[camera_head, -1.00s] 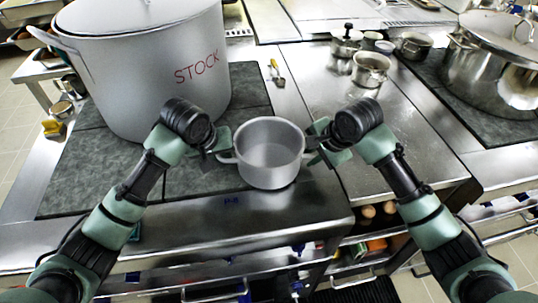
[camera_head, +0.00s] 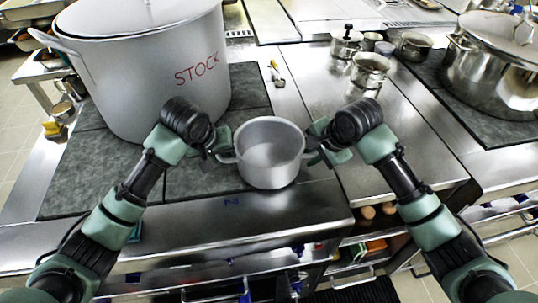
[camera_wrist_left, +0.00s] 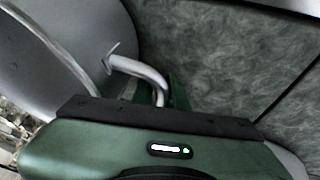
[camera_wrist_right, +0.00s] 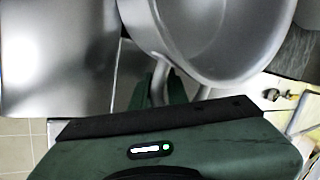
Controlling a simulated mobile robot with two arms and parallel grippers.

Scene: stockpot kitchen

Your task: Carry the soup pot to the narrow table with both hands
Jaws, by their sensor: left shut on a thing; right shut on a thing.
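The soup pot (camera_head: 270,172) is a small grey open pot with two side handles, upright and seemingly empty. It shows between my two grippers in the head view, over the front of the cooking counter; I cannot tell whether its base touches the counter. My left gripper (camera_head: 224,150) is shut on the pot's left handle, which shows in the left wrist view (camera_wrist_left: 140,72). My right gripper (camera_head: 318,150) is shut on its right handle, seen between the fingers in the right wrist view (camera_wrist_right: 160,80). Which surface is the narrow table is unclear.
A large grey stockpot (camera_head: 150,75) marked STOCK stands at the left on dark plates. Small steel pots (camera_head: 371,70) stand at the back of the steel counter (camera_head: 390,135). A large lidded steel pot (camera_head: 495,75) stands at the right. The steel counter's front is clear.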

